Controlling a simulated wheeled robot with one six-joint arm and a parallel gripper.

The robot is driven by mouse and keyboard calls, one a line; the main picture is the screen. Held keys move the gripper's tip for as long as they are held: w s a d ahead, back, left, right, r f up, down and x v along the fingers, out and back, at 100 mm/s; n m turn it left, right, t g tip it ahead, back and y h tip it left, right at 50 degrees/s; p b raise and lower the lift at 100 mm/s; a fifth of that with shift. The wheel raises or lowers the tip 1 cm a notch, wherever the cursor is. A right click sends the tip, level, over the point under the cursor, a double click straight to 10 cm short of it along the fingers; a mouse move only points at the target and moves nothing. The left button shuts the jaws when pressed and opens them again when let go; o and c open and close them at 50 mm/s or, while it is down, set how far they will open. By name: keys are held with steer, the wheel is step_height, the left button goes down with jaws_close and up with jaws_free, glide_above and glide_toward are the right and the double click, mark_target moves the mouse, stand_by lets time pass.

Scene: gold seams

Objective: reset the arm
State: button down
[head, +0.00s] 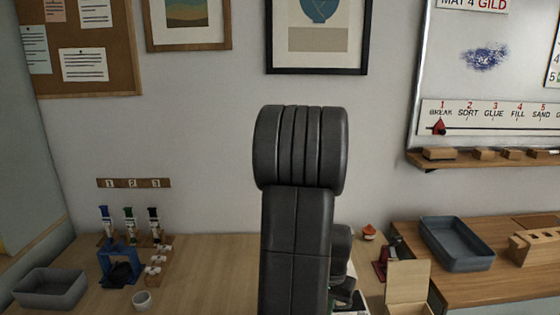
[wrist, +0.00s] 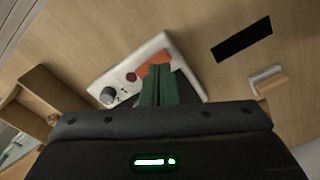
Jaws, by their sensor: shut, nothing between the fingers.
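My gripper (wrist: 159,72) shows in the wrist view as two green fingers pressed together, with nothing between them. The fingertips appear in front of a white device (wrist: 126,72) with a dark knob, a red button and an orange patch. I cannot tell how high the fingers are above it. In the head view my dark arm stands upright in the middle and hides part of the table; the gripper's fingers cannot be made out there.
A grey tray (head: 50,288), blue stand (head: 118,262) and small cup (head: 142,300) stand on the left. A blue-grey tray (head: 457,243) and wooden slotted block (head: 535,247) are on the right. An open wooden box (head: 407,280) is right of my arm. A black rectangle (wrist: 241,40) lies flat.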

step_height(320, 180, up, 5)
steer(key=p, duration=0.3)
step_height(320, 180, down, 8)
steer(key=b, duration=0.5)
steer(key=shift+r+b, duration=0.15)
steer(key=shift+b, duration=0.25)
step_height(320, 180, up, 10)
steer(key=p, duration=0.7)
steer(key=shift+f+p, duration=0.2)
steer(key=shift+p, duration=0.1)
